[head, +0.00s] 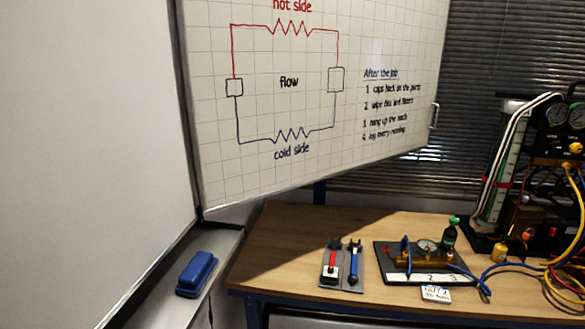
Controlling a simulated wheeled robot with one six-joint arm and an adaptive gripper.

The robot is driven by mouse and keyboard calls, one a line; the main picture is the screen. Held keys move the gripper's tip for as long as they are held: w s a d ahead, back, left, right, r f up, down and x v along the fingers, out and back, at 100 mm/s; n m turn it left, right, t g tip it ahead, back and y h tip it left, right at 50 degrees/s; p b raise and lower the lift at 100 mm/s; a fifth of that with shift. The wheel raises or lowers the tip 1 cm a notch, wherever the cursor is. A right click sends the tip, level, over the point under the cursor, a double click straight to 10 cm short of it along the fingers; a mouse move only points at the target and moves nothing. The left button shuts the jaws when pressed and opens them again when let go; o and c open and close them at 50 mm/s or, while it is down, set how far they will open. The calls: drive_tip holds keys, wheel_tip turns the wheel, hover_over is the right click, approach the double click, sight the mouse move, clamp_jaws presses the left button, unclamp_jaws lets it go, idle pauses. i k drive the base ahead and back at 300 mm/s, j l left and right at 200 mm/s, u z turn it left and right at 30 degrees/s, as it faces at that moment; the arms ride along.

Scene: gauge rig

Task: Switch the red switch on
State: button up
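A small grey plate (342,283) lies on the wooden bench near its front edge. It carries a red switch (332,259) on its left side and a similar blue one (353,262) on its right. Both look like narrow levers with dark parts at the far end. The red one has a pale patch at its near part. The switch position is too small to read. My gripper is not in view.
Hoses and a gauge rig (555,130) crowd the bench's right end. The bench (275,245) is clear left of the plate. A whiteboard tray (225,245) holds a blue eraser (197,273).

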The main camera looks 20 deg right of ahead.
sight(552, 232)
drive_tip(key=z, duration=1.8)
